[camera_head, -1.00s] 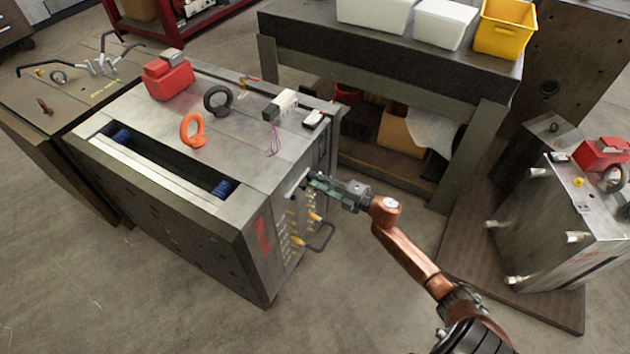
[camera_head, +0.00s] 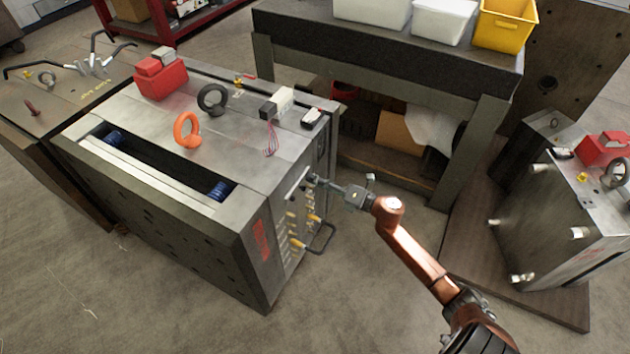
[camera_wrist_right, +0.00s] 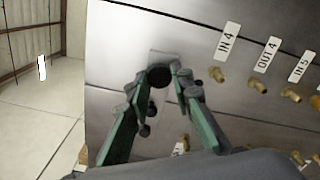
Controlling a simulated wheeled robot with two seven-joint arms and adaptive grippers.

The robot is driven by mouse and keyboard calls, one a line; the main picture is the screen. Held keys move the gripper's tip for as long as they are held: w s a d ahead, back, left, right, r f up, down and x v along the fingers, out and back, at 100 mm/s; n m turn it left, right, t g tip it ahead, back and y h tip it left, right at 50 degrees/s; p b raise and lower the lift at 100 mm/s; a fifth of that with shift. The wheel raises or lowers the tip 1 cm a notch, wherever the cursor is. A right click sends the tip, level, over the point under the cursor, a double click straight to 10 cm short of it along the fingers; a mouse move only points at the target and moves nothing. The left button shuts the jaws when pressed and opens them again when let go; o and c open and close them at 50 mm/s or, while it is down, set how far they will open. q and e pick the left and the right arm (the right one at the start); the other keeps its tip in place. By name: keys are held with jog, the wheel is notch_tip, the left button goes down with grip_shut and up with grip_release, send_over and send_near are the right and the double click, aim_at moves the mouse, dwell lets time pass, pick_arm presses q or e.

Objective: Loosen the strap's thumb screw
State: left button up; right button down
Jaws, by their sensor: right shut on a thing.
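The thumb screw is a dark round knob (camera_wrist_right: 158,76) in the right wrist view. It sits on a small grey strap (camera_wrist_right: 160,56) at the joint between the block's plates. My right gripper (camera_wrist_right: 160,82) has its green fingers closed around the knob, which shows between the tips. In the head view my right gripper (camera_head: 316,181) reaches the right-hand face of the large steel mould base (camera_head: 190,260), near its upper part. The strap and screw are too small and covered to make out there. My left gripper is not in view.
Brass nipples (camera_wrist_right: 218,74) with IN and OUT labels line the face beside the gripper. A dark handle (camera_head: 322,240) sticks out below it. A workbench (camera_head: 400,60) stands behind, and another mould block (camera_head: 550,220) stands on a board at right.

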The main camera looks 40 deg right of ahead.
dwell(0.4)
jog(key=c, duration=2)
grip_release()
jog(key=shift+o, duration=0.2)
jog(key=v, duration=1.2)
jog(key=shift+f, duration=0.1)
